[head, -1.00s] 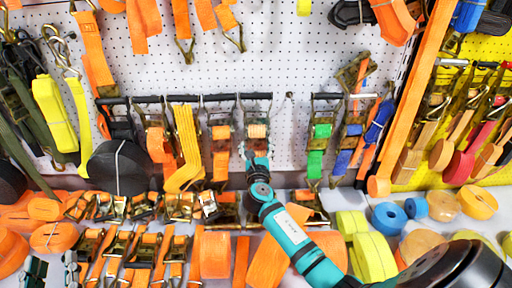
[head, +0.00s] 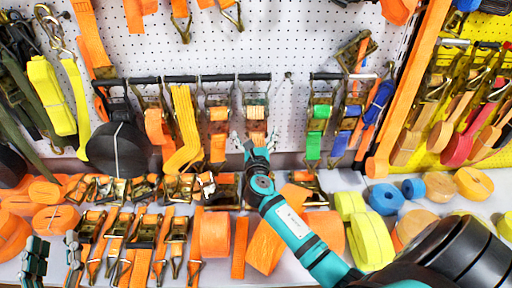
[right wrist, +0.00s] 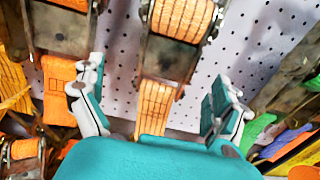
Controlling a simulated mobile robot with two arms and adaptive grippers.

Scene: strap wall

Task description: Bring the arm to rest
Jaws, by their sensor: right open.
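My right arm reaches up from the lower right of the head view. Its gripper (head: 255,142) is in front of the hanging ratchet straps, just below a strap with a tan webbing roll (head: 256,113). In the right wrist view the right gripper (right wrist: 155,100) is open, fingers wide apart. An orange strap (right wrist: 155,105) with a metal ratchet hangs between and beyond the fingers; nothing is gripped, and contact cannot be told. My left gripper (head: 54,255) shows at the lower left of the head view, its two dark fingers apart, with its arm out of frame.
A white pegboard (head: 300,40) carries a black rail (head: 185,78) of hanging straps. A shelf (head: 215,278) below is crowded with ratchets and rolls, including a yellow roll (head: 372,245) and a blue roll (head: 386,198). A yellow pegboard (head: 490,160) stands at the right.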

